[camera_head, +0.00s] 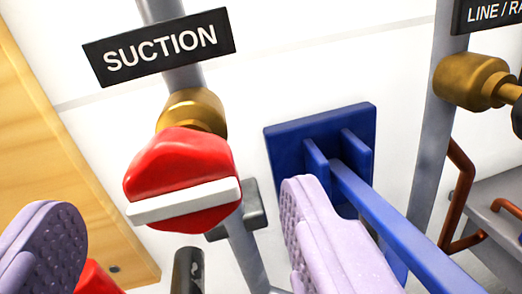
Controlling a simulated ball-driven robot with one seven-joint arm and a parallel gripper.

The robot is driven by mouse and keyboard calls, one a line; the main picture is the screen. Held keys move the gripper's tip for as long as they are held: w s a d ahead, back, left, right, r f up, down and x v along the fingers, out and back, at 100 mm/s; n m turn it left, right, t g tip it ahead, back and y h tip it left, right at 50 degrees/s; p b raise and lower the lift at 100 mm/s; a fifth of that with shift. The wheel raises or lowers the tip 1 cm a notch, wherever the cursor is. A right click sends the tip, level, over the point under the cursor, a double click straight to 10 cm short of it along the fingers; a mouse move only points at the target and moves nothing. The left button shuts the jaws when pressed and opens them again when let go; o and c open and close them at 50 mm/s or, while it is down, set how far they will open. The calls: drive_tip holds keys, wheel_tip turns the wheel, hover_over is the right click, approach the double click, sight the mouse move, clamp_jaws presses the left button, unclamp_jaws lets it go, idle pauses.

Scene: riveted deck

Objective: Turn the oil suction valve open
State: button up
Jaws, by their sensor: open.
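The suction valve has a red knob (165,170) with a white bar (184,201) across its face. The bar lies nearly level, rising slightly to the right. The knob sits on a brass body (194,108) on a grey vertical pipe, below a black sign (158,47) reading "SUCTION". My gripper (186,222) is open, with one lilac padded finger low at the left and the other right of the knob. The knob appears between the fingers in the picture, and I see no contact. The fingers' lower parts are cut off by the frame.
A blue bracket with a long bar (395,226) runs behind the right finger toward the lower right. Another pipe with a brass fitting (471,82) stands at the right. A dark cylinder (187,270) and a red part (97,279) show at the bottom. Wood panelling (60,150) is at left.

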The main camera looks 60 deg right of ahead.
sight(183, 196)
drive_tip(key=x, duration=0.5)
drive_tip(key=shift+w+b, duration=0.1)
drive_tip(key=shift+b, duration=0.3)
drive_tip(key=c, duration=1)
